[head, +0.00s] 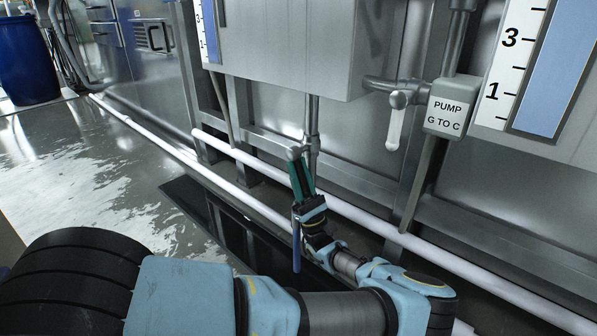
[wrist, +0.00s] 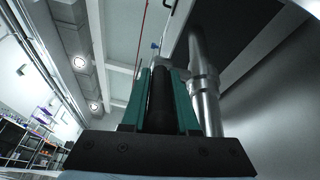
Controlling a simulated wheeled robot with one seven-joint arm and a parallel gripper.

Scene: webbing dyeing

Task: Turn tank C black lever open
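The black lever (wrist: 162,100) shows in the wrist view as a dark bar between the two green fingers of my gripper (wrist: 163,85). The fingers lie close along both sides of it and appear to touch it. In the head view my gripper (head: 301,172) points up at a grey valve hub (head: 294,153) on a vertical pipe (head: 312,130) below a steel tank box (head: 290,45). The fingers hide most of the lever there.
A white-handled valve (head: 396,125) and a box marked "PUMP G TO C" (head: 450,107) are to the right. White pipes (head: 350,212) run low along the steel frame. A dark floor pit (head: 205,210) lies left of my arm. A blue barrel (head: 27,60) stands far left.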

